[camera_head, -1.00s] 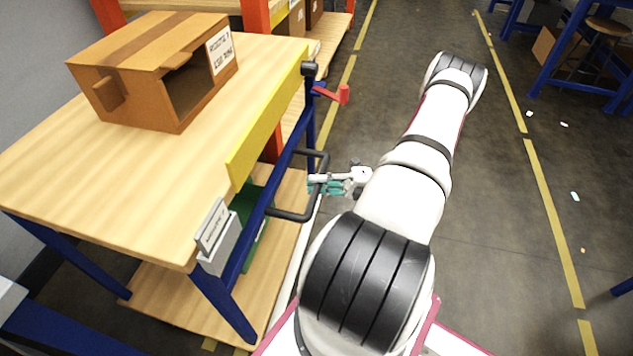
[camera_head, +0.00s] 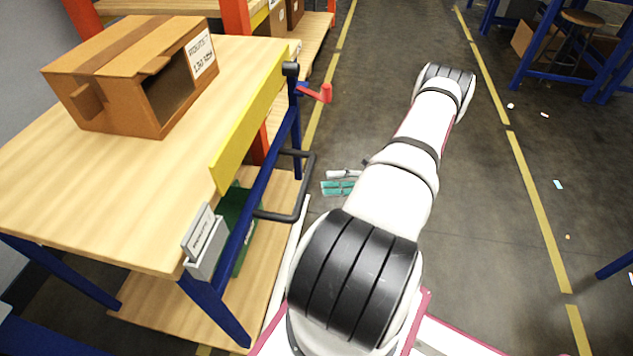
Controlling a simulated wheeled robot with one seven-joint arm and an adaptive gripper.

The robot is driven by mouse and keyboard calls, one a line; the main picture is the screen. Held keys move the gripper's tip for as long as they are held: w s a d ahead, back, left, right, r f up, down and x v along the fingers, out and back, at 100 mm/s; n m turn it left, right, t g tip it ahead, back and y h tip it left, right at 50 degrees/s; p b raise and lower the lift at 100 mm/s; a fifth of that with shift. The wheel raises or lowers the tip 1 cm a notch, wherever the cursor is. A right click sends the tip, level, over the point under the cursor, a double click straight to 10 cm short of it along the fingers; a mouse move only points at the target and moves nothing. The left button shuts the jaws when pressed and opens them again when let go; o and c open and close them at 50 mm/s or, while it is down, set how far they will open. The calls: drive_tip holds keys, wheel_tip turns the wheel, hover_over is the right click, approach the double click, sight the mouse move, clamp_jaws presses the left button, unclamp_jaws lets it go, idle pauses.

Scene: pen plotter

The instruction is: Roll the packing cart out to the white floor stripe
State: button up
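The packing cart stands at the left, with a wooden top (camera_head: 120,190), blue legs and rails, and a black handle (camera_head: 304,185) on its right side. A white stripe (camera_head: 288,262) shows on the floor along the cart's right edge, partly hidden by the cart and my arm. My gripper (camera_head: 338,187) has teal finger pads and points left toward the handle. It is just right of the handle, apart from it and empty. The fingers look parted, though they are small and partly hidden by my arm.
An open cardboard box (camera_head: 135,80) sits on the cart top. A red lever (camera_head: 318,92) sticks out at the cart's far right corner. A blue workbench (camera_head: 560,60) and stool stand at the back right.

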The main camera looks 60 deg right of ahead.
drive_tip(key=shift+v, duration=2.35)
